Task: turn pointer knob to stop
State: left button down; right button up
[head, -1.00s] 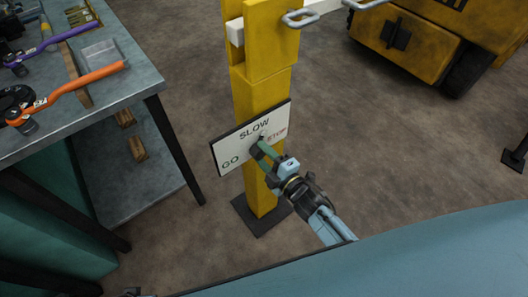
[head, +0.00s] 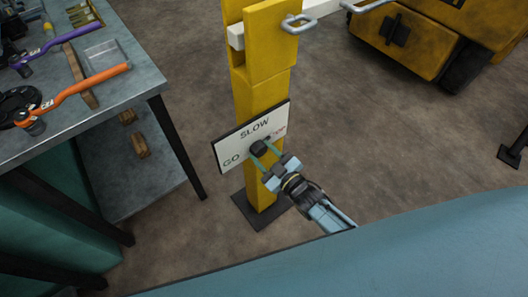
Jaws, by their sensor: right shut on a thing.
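The white sign plate (head: 229,150) is fixed, tilted in the picture, on the yellow post (head: 262,98). It reads GO at left, SLOW at top and STOP in red at right. The dark pointer knob (head: 259,148) sits at the plate's middle. My right gripper (head: 264,150) comes from the lower right and is shut on the knob, with its green fingers at either side. The fingers and knob partly hide the STOP lettering. I cannot clearly tell which word the pointer faces. My left gripper is not in view.
A workbench (head: 125,108) with an orange-handled tool (head: 93,81) and a purple-handled tool (head: 58,43) stands at left. Metal handles (head: 298,23) stick out near the post's top. A yellow forklift body (head: 410,40) is at upper right.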

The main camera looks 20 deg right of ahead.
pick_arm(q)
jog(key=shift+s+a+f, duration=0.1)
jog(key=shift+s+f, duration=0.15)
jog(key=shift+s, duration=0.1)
pick_arm(e)
jog(key=shift+m, duration=1.2)
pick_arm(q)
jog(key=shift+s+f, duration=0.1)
pick_arm(e)
jog(key=o, duration=1)
jog(key=shift+c, duration=0.2)
jog(key=shift+s, duration=0.1)
jog(key=shift+s+d, duration=0.15)
jog(key=shift+s, duration=0.1)
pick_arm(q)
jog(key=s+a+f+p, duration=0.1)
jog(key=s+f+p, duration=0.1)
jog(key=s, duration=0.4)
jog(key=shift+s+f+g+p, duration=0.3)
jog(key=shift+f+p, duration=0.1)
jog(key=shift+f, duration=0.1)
pick_arm(e)
jog(key=v, duration=1.2)
jog(key=shift+s, duration=0.3)
jog(key=shift+d, duration=0.1)
